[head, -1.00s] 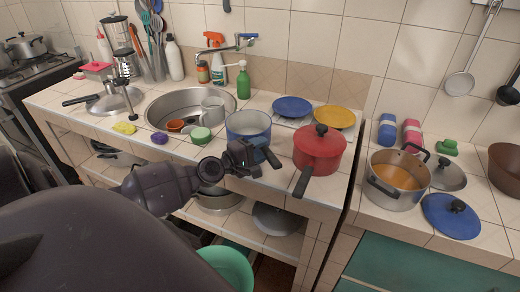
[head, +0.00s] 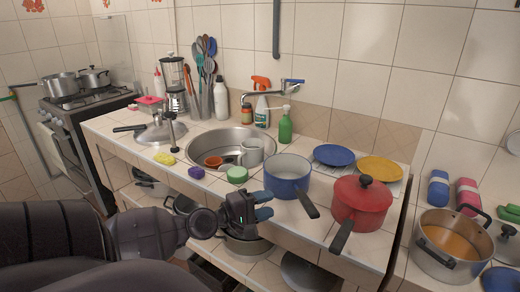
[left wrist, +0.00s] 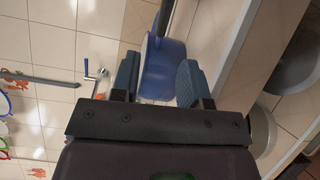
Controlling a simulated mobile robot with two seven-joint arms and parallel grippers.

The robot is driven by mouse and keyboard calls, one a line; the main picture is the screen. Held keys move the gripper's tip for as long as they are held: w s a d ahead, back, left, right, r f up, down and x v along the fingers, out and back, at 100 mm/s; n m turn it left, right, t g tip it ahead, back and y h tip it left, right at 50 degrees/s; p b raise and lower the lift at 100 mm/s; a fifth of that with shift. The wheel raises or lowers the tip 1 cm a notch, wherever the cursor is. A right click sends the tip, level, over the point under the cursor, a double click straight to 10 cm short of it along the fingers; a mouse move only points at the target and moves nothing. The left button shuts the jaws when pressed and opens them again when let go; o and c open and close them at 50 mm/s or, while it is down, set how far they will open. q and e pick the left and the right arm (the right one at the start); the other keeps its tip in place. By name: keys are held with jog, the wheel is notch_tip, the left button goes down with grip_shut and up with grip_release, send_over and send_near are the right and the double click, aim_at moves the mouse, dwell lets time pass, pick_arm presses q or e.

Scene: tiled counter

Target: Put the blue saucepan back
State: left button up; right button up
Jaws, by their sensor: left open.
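The blue saucepan (head: 287,180), pale inside, stands upright on the tiled counter (head: 190,210) between the sink and a red pot. Its dark handle (head: 307,204) points toward the counter's front edge, at lower right. My left gripper (head: 268,205) is at the front edge, just left of the handle, its two blue-grey fingers open and pointing right. In the left wrist view, the blue saucepan (left wrist: 163,72) appears between the open fingers (left wrist: 158,82), with the handle above it. I cannot tell whether the fingers touch it. My right gripper is in neither view.
The red pot (head: 361,203) with a long handle stands close on the right. A blue plate (head: 333,154) and a yellow plate (head: 380,168) lie behind. A green sponge-like item (head: 237,174) is at left, near the sink (head: 205,150). The stove (head: 90,100) stands far left.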

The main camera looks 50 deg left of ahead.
pick_arm(q)
jog(key=s+d+f+m+g+y, duration=0.1)
jog(key=s+d+f+m, duration=0.3)
jog(key=f, duration=0.4)
jog(key=s+d+f+m+g+y+b, duration=0.1)
jog(key=s+d+f+m+g, duration=0.2)
jog(key=d+f+m, duration=0.3)
jog(key=s+d+f+m+g+y, duration=0.1)
jog(key=s+d+f+m, duration=0.3)
jog(key=f, duration=0.7)
jog(key=d+m+g, duration=0.1)
jog(key=d+m, duration=0.1)
jog(key=m, duration=0.2)
jog(key=shift+s+f+y+b, duration=0.25)
jog(key=shift+s+y+b, duration=0.05)
jog(key=shift+b, duration=0.05)
